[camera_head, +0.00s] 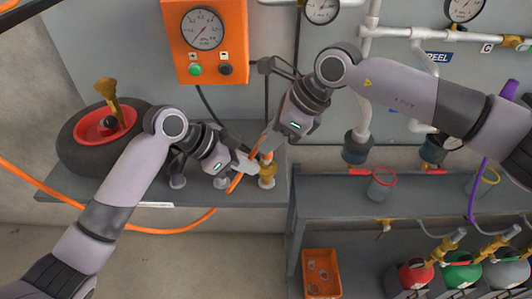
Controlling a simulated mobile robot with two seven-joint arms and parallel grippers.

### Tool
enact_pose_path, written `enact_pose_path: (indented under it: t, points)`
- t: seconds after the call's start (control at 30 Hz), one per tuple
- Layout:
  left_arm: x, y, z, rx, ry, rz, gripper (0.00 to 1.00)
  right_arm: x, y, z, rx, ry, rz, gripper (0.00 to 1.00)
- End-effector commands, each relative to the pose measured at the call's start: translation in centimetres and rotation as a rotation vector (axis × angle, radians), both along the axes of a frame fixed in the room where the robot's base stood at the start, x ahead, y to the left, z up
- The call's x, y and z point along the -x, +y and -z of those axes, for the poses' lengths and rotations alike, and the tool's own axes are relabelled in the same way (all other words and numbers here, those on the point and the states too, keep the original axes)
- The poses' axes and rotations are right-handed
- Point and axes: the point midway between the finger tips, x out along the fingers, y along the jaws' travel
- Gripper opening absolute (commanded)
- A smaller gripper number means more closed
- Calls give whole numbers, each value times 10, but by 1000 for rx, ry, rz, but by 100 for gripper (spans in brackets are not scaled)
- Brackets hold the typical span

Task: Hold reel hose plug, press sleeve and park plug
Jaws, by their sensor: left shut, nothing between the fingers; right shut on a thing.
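The orange hose (190,224) comes in from the left, loops below the shelf edge and rises to the two grippers. My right gripper (262,150) comes down from the upper right and is shut on the reel hose plug at the hose's end; its fingers mostly hide the plug. A brass sleeve or fitting (267,172) shows just below it, above a pale round base. My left gripper (256,168) is shut and empty, its tip beside the brass fitting. Whether it touches the sleeve I cannot tell. The parking place cannot be told for certain.
An orange gauge box (206,70) hangs above. White pipes (372,60) and a grey bench (345,204) are right. An orange bin (321,262) and several coloured cylinders (463,272) stand below.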

Motion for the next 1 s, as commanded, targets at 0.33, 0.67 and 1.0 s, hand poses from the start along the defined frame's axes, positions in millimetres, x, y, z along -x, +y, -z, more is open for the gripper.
enact_pose_path:
  t: [0.33,0.67,1.0]
  points:
    - [3,13,-22,-1,-2,-1,0,0,0,0,-1,-1,1,0]
    - [7,26,-46,0,-3,0,0,0,0,0,-1,-1,1,0]
    - [10,33,-57,0,0,0,0,0,0,0,-1,-1,1,0]
